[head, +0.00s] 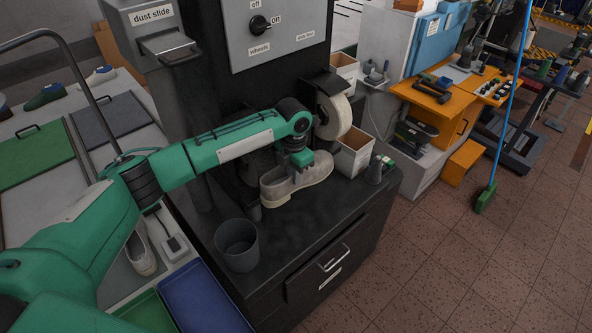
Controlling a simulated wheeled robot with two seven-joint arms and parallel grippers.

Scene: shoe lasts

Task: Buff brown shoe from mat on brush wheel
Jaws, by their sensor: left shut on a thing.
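My left gripper (303,158) is shut on a pale beige-grey shoe (284,188), gripping it from above near its opening. The shoe is over the black top of the machine's cabinet, toe to the right. I cannot tell whether its sole touches the top. A pale round wheel (336,116) sits on the machine front, above and to the right of the shoe, apart from it. My arm partly hides the area behind the shoe. My right gripper is not in view.
A dark grey bin (237,245) stands at the front left of the black top. A white box (354,152) and a small grey cone-shaped item (375,170) are on the right. A knob (259,25) labelled "off", "on", "wheels" is above. Another pale shoe (141,254) is lower left, near a blue tray (203,303).

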